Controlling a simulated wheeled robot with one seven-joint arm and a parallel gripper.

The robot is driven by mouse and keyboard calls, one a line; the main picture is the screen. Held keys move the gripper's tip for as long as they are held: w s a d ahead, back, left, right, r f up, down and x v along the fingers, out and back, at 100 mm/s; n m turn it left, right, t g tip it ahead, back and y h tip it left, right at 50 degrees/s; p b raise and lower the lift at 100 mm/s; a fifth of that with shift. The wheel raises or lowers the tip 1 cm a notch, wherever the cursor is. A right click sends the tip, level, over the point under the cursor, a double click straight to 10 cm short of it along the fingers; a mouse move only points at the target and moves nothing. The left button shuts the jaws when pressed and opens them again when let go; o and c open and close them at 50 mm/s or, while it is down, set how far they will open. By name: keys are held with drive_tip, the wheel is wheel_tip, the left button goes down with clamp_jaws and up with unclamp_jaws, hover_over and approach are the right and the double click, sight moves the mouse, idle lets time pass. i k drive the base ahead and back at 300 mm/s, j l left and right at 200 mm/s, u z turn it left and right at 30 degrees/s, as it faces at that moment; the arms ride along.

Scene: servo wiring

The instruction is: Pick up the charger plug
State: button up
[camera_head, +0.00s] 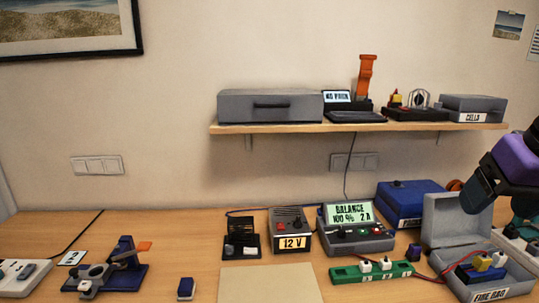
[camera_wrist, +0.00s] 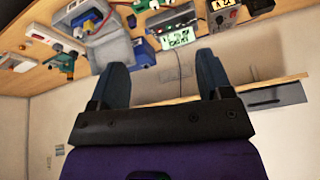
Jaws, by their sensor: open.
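I cannot tell for certain which item is the charger plug. A small dark purple block (camera_head: 413,253) stands between the green strip and the grey case, and small white plugs (camera_head: 386,263) sit on the green balance strip (camera_head: 345,274). The charger (camera_head: 352,238) reads "BALANCE 100 % 2 A" and stands behind that strip. My gripper (camera_head: 481,193) is raised at the right, above the open grey case. In the wrist view, my gripper (camera_wrist: 161,65) has its two blue fingers wide apart with nothing between them.
The open grey "BAG" case (camera_head: 490,295) holds a blue pack. A 12 V supply (camera_head: 291,236) stands left of the charger. A wall shelf (camera_head: 300,128) overhangs the back. A blue fixture (camera_head: 118,272) stands at left. A beige mat (camera_head: 268,284) lies clear at front.

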sight(482, 261)
drive_tip(key=z, duration=0.8)
